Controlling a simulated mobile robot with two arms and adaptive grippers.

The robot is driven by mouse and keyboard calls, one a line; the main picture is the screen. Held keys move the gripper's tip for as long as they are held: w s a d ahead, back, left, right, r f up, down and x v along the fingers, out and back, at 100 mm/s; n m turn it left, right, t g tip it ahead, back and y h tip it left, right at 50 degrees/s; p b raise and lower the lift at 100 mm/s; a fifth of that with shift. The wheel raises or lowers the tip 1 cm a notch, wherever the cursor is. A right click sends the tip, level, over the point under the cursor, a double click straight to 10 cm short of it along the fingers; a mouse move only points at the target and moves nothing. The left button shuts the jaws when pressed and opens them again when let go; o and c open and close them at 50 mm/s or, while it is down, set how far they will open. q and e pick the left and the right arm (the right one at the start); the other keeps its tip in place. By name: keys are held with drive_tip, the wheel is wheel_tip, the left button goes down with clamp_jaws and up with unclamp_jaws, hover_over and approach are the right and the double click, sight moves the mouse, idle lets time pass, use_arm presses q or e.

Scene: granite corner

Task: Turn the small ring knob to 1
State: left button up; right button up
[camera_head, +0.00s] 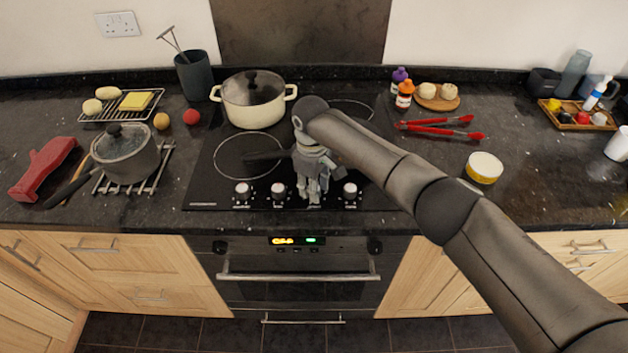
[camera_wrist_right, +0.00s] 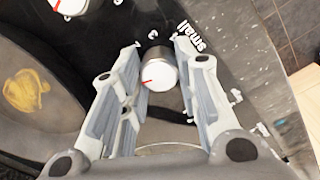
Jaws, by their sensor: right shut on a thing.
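The small ring knob (camera_wrist_right: 160,70) is a white and silver knob with a red pointer line. In the right wrist view it sits between the fingers of my right gripper (camera_wrist_right: 158,52), beside the printed word "small". Its red line points to the left and slightly down in that view. A digit that looks like 3 is printed just above it. In the head view my right gripper (camera_head: 314,192) reaches down at the front of the hob and hides this knob. The gripper is shut on the knob. My left gripper is not in view.
Other knobs (camera_head: 242,190) (camera_head: 277,190) (camera_head: 350,191) flank the gripper along the black hob's front edge (camera_head: 215,198). A dark pan (camera_wrist_right: 30,95) with something yellow in it lies close to the gripper. A cream pot (camera_head: 252,105) stands on the back left burner.

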drive_tip(key=shift+m+p, duration=0.85)
drive_tip(key=shift+m, duration=1.05)
drive_tip(key=o, duration=1)
drive_tip(key=shift+r, duration=0.2)
drive_tip(key=r, duration=1.1)
drive_tip(key=shift+s+a+r, duration=0.15)
drive_tip(key=shift+a+r, duration=0.1)
drive_tip(key=shift+r, duration=0.1)
